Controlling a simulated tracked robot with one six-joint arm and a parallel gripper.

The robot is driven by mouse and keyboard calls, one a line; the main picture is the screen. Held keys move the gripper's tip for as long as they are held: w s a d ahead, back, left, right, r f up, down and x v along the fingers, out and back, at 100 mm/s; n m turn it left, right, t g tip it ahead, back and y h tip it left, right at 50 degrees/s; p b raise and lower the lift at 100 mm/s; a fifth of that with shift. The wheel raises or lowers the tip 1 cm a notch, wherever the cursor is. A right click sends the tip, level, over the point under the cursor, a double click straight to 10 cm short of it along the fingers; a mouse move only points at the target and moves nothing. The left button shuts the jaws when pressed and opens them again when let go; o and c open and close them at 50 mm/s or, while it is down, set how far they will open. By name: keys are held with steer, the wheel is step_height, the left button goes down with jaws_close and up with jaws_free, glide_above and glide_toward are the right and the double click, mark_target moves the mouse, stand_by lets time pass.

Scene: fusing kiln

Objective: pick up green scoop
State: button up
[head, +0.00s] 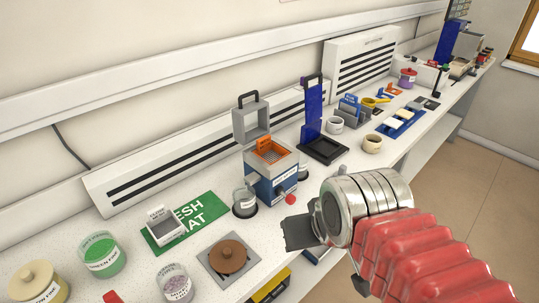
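I cannot make out a green scoop anywhere in the head view. My gripper (301,232) is at the lower middle, in front of the kiln and over the front edge of the bench. Its dark fingers point left, and the metal wrist hides part of them, so I cannot see whether they are apart. Nothing visible is held in them. A yellow scoop-like tool (376,101) lies farther back on the right. A jar of green material (103,254) stands at the lower left.
A small blue-grey kiln (271,185) with an orange top part stands behind my gripper. A green mat (205,211), a brown-lidded piece (229,257) and a cream jar (38,284) are at left. A blue press-like stand (313,112) and a cream cup (372,144) are beyond the kiln.

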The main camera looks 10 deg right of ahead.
steer(key=o, duration=0.7)
steer(key=c, duration=0.9)
steer(key=shift+s, duration=0.1)
steer(key=shift+c, duration=0.6)
